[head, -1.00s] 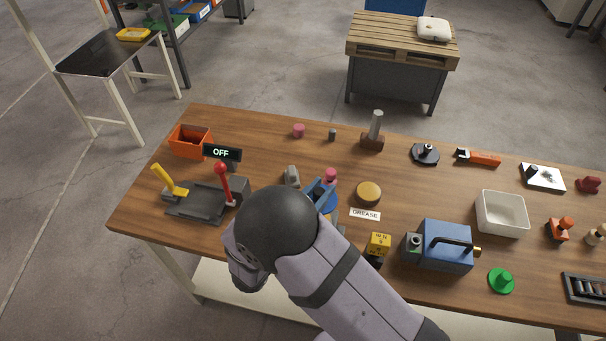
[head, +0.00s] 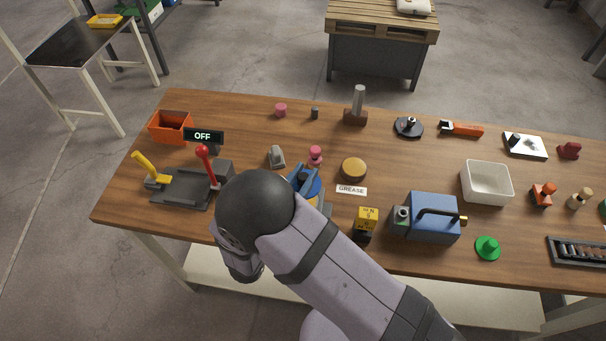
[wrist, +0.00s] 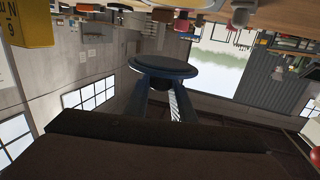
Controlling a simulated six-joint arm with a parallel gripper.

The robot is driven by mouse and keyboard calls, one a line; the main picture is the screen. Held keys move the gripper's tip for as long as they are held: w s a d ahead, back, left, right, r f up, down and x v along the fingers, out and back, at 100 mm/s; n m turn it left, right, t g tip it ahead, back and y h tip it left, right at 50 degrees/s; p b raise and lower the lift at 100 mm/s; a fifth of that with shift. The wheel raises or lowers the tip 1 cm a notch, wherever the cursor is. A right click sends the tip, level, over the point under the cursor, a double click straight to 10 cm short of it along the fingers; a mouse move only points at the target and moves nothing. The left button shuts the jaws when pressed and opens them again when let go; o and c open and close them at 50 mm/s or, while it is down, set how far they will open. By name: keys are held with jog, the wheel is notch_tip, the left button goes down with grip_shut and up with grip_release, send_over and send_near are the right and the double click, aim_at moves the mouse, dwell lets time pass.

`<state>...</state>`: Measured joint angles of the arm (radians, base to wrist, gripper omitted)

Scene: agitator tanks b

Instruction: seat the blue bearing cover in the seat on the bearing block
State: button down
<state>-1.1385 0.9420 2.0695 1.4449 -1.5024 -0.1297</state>
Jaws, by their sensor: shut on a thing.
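The blue bearing cover (wrist: 163,66) is a round, flanged disc held between the fingertips of my gripper (wrist: 160,88) in the wrist view. In the head view the blue fingers of my gripper (head: 303,180) and the blue rim of the cover (head: 318,188) show just past my dark wrist. My gripper is shut on the cover. My forearm hides most of what is beneath it. I cannot make out the bearing block or its seat for sure; a grey edge shows just under the cover, partly hidden.
Close by are a pink-topped piece (head: 315,155), a small grey piece (head: 277,156), a brown round tin (head: 353,169), a yellow box (head: 366,221) and a lever panel (head: 182,190). A blue machine (head: 432,217) stands to the right.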

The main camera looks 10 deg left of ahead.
jog(key=shift+f+b, duration=1.75)
jog(key=shift+f, duration=0.65)
jog(key=shift+f+b, duration=0.9)
jog(key=shift+f, duration=0.25)
jog(key=c, duration=1.4)
grip_release()
jog(key=shift+c, duration=0.2)
